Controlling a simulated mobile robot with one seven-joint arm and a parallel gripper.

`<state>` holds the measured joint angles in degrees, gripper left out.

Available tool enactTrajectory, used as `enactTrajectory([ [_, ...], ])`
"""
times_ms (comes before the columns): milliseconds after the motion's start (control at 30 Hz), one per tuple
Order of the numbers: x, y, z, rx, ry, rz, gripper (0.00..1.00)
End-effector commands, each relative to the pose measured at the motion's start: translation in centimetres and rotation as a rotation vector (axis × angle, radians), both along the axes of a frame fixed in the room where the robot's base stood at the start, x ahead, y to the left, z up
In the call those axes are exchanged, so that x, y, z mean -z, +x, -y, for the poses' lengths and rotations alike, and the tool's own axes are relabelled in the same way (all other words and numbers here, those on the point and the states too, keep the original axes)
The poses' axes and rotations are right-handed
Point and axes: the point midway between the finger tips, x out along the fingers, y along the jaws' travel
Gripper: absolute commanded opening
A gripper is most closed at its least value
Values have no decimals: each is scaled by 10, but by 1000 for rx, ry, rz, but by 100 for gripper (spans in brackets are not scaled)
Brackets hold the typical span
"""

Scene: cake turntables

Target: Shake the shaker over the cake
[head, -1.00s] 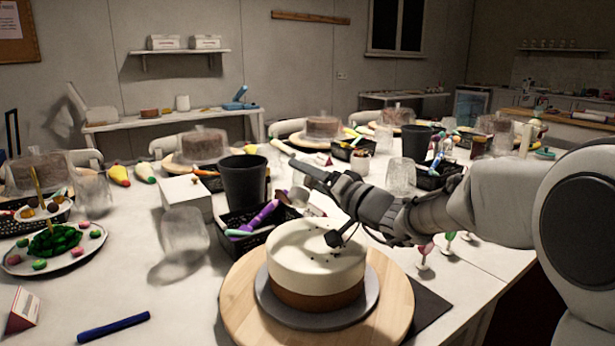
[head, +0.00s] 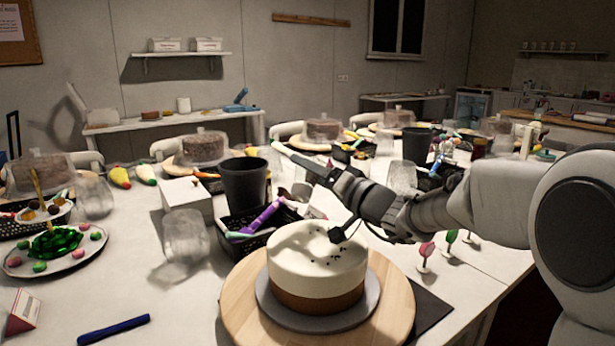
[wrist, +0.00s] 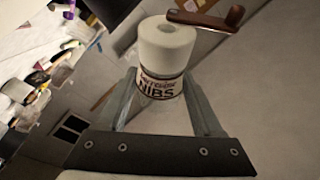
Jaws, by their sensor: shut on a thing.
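The shaker (wrist: 167,50) is a white cylinder with a dark-and-white label reading "NIBS". In the wrist view it sits between the two fingers of my gripper (wrist: 160,88), which is shut on it. In the head view my gripper (head: 305,165) reaches up and left, above and behind the cake; I cannot make out the shaker clearly there. The cake (head: 305,285) has white icing over a brown base, with several dark specks on top. It stands on a grey disc (head: 310,322) on a round wooden turntable (head: 240,310).
A dark cup (head: 244,185), a black basket (head: 235,222) with tools and a clear tumbler (head: 185,237) stand left of the cake. A plate of sweets (head: 75,262) and a blue pen (head: 113,329) lie farther left. Small coloured stemmed items (head: 426,252) stand at right.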

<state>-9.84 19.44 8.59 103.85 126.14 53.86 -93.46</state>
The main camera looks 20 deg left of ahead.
Motion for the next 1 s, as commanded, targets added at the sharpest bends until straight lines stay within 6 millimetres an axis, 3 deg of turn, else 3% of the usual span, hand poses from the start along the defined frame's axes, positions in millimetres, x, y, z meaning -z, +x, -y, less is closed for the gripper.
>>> enactTrajectory([
  [167,9,-12,-2,-2,-1,6,0],
  [567,7,-13,-1,-1,-5,53,0],
  [767,-4,-3,0,0,-6,53,0],
  [1000,6,-14,-2,-1,-7,69,0],
])
